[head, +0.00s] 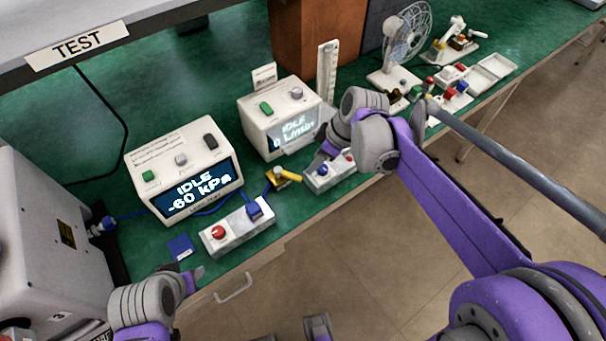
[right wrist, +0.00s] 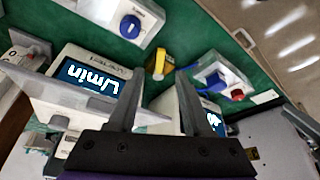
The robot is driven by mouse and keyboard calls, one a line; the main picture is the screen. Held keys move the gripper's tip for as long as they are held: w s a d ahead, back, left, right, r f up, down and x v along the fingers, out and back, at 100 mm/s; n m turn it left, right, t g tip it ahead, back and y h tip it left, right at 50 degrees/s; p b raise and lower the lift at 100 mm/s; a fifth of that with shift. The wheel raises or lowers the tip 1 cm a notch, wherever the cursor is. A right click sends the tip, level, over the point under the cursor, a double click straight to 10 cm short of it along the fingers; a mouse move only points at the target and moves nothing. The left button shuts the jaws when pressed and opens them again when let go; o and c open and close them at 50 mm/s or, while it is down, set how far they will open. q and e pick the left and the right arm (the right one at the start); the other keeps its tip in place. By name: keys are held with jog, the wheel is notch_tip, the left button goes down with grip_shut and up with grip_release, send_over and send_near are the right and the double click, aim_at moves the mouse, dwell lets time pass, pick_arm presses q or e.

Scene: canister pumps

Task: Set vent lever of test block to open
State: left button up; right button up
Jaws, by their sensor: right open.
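The test block looks to be the small brass block (head: 275,177) on the green bench, between two white control boxes, with a blue hose at its left. Its yellow vent lever (head: 291,175) points right in the head view. In the right wrist view the yellow lever and block (right wrist: 158,66) lie just beyond my fingertips, untouched. My right gripper (head: 302,158) is open and empty above the bench, behind and right of the block. Its two fingers (right wrist: 154,98) stand wide apart. My left gripper (head: 192,277) is low at the bench's front edge; its jaw opening is unclear.
The "-60 kPa" pump unit (head: 180,165) stands left of the block, the other IDLE unit (head: 280,115) behind it. A control box (head: 235,230) with red button and blue switch is front left, another (head: 325,175) right. A blue card (head: 181,247) lies on the bench.

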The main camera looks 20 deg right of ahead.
aim_at(301, 178)
jog(key=x, duration=0.9)
jog(key=shift+a+f+b, duration=0.15)
jog(key=shift+f+b, duration=0.1)
jog(key=shift+b, duration=0.15)
grip_shut()
dwell(0.9)
